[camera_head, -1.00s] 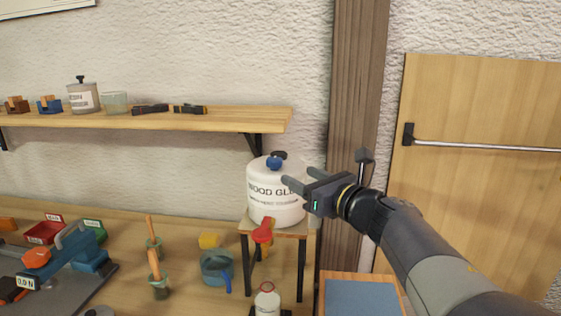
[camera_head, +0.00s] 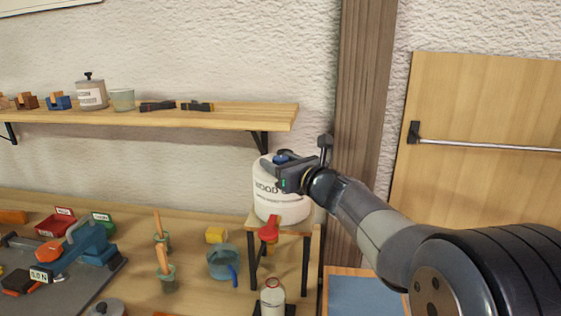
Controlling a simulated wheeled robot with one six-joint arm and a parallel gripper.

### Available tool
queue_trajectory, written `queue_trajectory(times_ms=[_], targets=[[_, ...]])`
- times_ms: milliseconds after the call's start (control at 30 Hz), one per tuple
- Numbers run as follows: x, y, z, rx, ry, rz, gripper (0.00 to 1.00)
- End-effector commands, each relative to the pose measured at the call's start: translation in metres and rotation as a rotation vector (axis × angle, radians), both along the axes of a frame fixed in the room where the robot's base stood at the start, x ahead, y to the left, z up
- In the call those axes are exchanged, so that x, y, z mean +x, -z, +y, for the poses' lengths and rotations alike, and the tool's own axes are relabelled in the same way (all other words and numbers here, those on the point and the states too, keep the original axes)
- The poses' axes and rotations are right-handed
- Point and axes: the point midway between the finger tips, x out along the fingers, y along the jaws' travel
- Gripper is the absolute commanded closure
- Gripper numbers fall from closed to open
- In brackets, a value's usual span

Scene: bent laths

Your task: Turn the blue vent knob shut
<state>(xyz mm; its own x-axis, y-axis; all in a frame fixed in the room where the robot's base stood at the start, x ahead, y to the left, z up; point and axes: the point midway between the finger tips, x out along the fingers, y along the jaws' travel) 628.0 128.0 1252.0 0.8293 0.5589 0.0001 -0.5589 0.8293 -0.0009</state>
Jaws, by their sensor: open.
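The blue vent knob (camera_head: 281,158) sits on top of the white wood glue tub (camera_head: 282,207), which stands on a small wooden stand. My gripper (camera_head: 272,167) is open at the top of the tub. Its fingers are at the knob, seemingly one on each side, and hide part of it. I cannot tell whether they touch it. My gripper also covers part of the tub's lid and label. A red tap (camera_head: 269,231) shows at the tub's lower front.
A wooden shelf (camera_head: 200,116) with a tin, a glass and clamps is above left. A wooden post (camera_head: 363,100) rises just behind my arm. The bench holds a blue pot (camera_head: 222,264), brushes in jars and a bottle (camera_head: 272,297) below the tub.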

Motion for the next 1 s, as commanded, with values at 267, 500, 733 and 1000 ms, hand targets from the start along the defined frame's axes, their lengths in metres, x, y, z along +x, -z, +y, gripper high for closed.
queue_trajectory(times_ms=[267,500,733,1000], targets=[[-0.0002,0.0001,-0.0003,0.001,0.000,0.001,0.61],[-0.0003,0.0001,-0.0003,0.001,0.000,0.001,0.81],[-0.0003,0.0007,-0.0001,0.001,0.003,0.001,0.89],[0.0001,0.0048,0.0011,-0.001,0.065,-0.002,0.89]])
